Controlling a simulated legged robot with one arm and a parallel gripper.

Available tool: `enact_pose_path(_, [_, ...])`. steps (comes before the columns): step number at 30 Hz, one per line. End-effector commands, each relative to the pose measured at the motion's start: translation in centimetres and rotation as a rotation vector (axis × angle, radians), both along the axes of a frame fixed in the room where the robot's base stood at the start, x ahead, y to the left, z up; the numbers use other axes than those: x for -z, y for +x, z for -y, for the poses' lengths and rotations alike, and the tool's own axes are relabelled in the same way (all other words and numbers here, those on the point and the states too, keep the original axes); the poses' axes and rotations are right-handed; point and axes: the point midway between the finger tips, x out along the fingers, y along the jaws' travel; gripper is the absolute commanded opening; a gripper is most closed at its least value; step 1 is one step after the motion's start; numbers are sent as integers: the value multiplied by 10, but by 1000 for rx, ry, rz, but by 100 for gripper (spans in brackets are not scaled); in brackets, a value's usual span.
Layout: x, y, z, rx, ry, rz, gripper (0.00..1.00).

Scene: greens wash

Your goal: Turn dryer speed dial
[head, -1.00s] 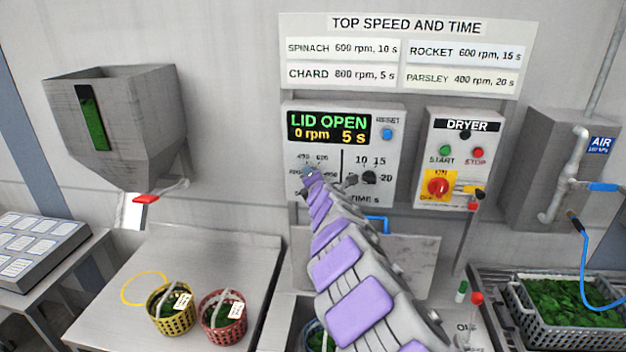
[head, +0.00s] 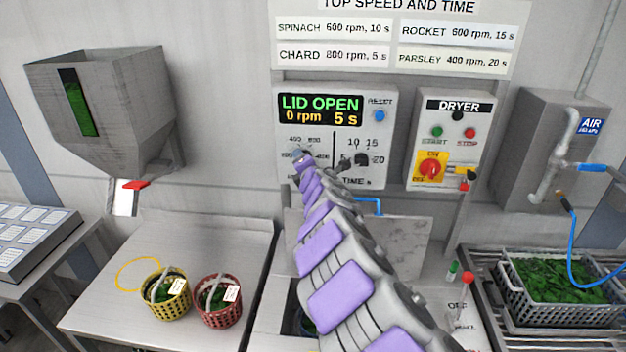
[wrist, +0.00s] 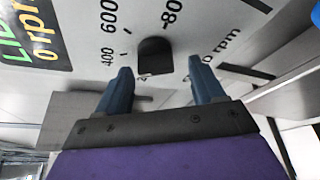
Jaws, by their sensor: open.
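The dryer speed dial is a dark knob (wrist: 154,56) on the grey control panel, with 400, 600 and 800 marks around it in the wrist view. My gripper (wrist: 162,82) is open, with its two blue fingers pointing at the panel. The knob lies between the fingers and a little beyond their tips; I cannot tell whether either finger touches it. In the head view my gripper (head: 300,157) covers most of the dial. The display (head: 320,109) above reads LID OPEN, 0 rpm, 5 s.
The time dial (head: 362,160) sits right of the speed dial, close to my arm. A blue reset button (head: 380,116) is above it. The dryer switch box (head: 449,148) is further right. Yellow (head: 170,301) and red (head: 217,305) baskets stand on the left counter.

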Motion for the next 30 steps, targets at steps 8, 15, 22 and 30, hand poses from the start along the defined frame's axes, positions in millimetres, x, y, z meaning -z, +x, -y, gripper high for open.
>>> enact_pose_path(8, [-8,-29,7,1,-4,2,68])
enact_pose_path(15, [-12,-56,18,3,-5,0,68])
enact_pose_path(22, [-18,-83,26,3,-4,1,68])
enact_pose_path(30, [-25,-117,36,3,-5,1,68])
